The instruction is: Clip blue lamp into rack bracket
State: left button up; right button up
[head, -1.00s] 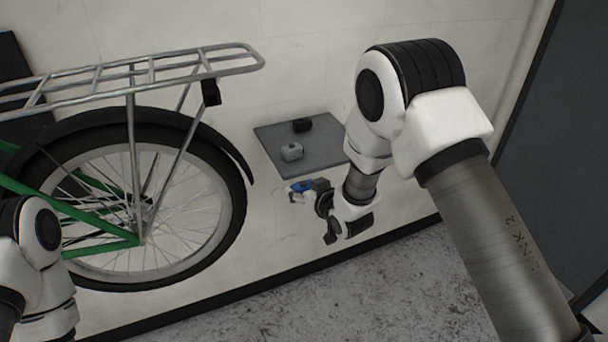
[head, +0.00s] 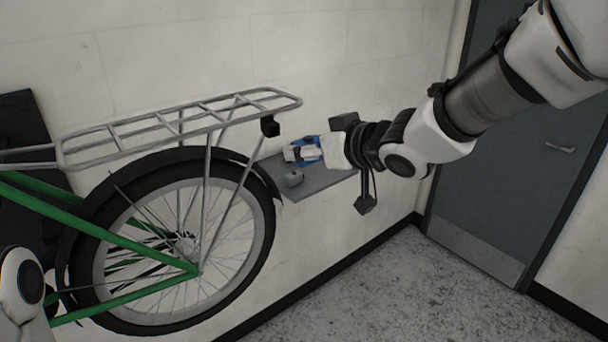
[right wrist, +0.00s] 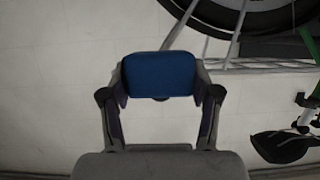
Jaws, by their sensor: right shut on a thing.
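My right gripper (head: 306,150) is shut on the blue lamp (right wrist: 158,75), which fills the space between the two fingers in the right wrist view. In the head view only bits of the blue lamp (head: 310,142) show behind the fingers. The rack bracket (head: 270,126) is a small black block hanging under the rear end of the silver rack (head: 185,120). The lamp is to the right of the bracket and a little lower in the picture, apart from it. My left gripper is out of view; only part of its arm shows at lower left.
A grey wall shelf (head: 325,184) lies behind and below my right gripper, with a small grey lamp (head: 294,178) on it. The green bike's rear wheel (head: 268,220) and black fender are below the rack. A dark door (head: 520,170) stands at right.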

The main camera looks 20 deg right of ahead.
jog(key=shift+w+a+b, duration=0.1)
jog(key=shift+w+b, duration=0.2)
jog(key=shift+w+a+f+b, duration=0.1)
jog(key=shift+w+a+b, duration=0.25)
jog(key=shift+w+b, duration=0.2)
jog(key=shift+w+a, duration=0.15)
jog(key=shift+w, duration=0.15)
jog(key=shift+w+a+p, duration=0.1)
jog(key=shift+w+p, duration=0.2)
jog(key=shift+w, duration=0.3)
jog(key=shift+w+a+p, duration=0.25)
jog(key=shift+w+p, duration=0.1)
jog(key=shift+w, duration=0.25)
jog(key=shift+w+a+p, duration=0.2)
jog(key=shift+w+p, duration=0.1)
jog(key=shift+w, duration=0.3)
jog(key=shift+w+a+r+p, duration=0.1)
jog(key=shift+w+a+p, duration=0.1)
jog(key=shift+w+p, duration=0.25)
jog(key=shift+w+a+r+p, duration=0.1)
jog(key=shift+w+a+p, duration=0.05)
jog(key=shift+w+p, duration=0.2)
